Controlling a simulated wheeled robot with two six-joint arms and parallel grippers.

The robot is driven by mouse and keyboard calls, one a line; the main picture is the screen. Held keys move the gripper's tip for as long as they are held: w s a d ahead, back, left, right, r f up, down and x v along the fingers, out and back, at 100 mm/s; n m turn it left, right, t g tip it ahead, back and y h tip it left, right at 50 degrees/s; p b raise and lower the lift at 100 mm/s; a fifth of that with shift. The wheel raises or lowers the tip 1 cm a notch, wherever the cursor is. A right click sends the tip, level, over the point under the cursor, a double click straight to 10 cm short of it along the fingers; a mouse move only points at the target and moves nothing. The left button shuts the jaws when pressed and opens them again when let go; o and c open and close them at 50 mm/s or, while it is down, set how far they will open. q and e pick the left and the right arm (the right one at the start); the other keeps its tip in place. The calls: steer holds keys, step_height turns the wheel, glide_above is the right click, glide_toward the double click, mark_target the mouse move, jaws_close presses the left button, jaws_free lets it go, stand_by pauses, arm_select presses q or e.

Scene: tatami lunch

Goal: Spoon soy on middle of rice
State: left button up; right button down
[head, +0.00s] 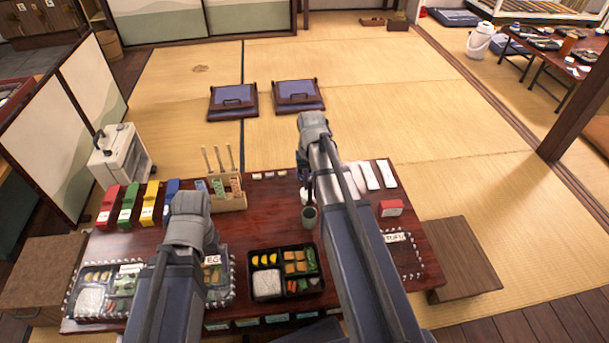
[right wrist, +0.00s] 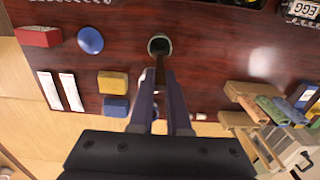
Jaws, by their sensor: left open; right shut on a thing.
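A dark green cup (head: 309,217) stands on the table behind the bento; it also shows in the right wrist view (right wrist: 160,43). My right gripper (head: 306,182) is shut on a thin dark handle, seemingly the spoon (right wrist: 160,72), which reaches down to the cup. The spoon's bowl and the soy are hidden. My right gripper also shows in the right wrist view (right wrist: 158,98), pointing at the cup. White rice (head: 266,283) fills the front left compartment of the middle black bento box (head: 284,298). My left arm covers its own gripper, which I cannot see.
A wooden rack (head: 229,200) stands left of the cup, with red, green, yellow and blue boxes further left. White packets (head: 371,175) and a red box (head: 391,208) lie right. Another tray with rice (head: 88,301) is at left. The table between cup and bento looks clear.

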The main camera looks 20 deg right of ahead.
stand_by(0.4)
arm_select(q)
step_height(320, 180, down, 2)
steer(key=shift+f+b, duration=0.1)
steer(key=shift+b, duration=1.05)
arm_select(e)
steer(key=w+d+t, duration=0.2)
steer(key=w+d, duration=0.1)
steer(key=w, duration=0.5)
steer(key=w+d+t+h, duration=0.1)
steer(key=w+d, duration=0.2)
steer(key=w, duration=0.6)
steer(key=shift+w+f+t, duration=0.3)
steer(key=shift+f+t, duration=0.1)
steer(key=shift+f, duration=0.05)
arm_select(q)
steer(key=shift+f, duration=0.1)
arm_select(e)
steer(key=shift+f, duration=0.1)
arm_select(q)
step_height(320, 180, down, 6)
steer(key=b, duration=0.6)
steer(key=shift+d, duration=0.15)
arm_select(e)
step_height(320, 180, down, 6)
steer(key=shift+r, duration=0.1)
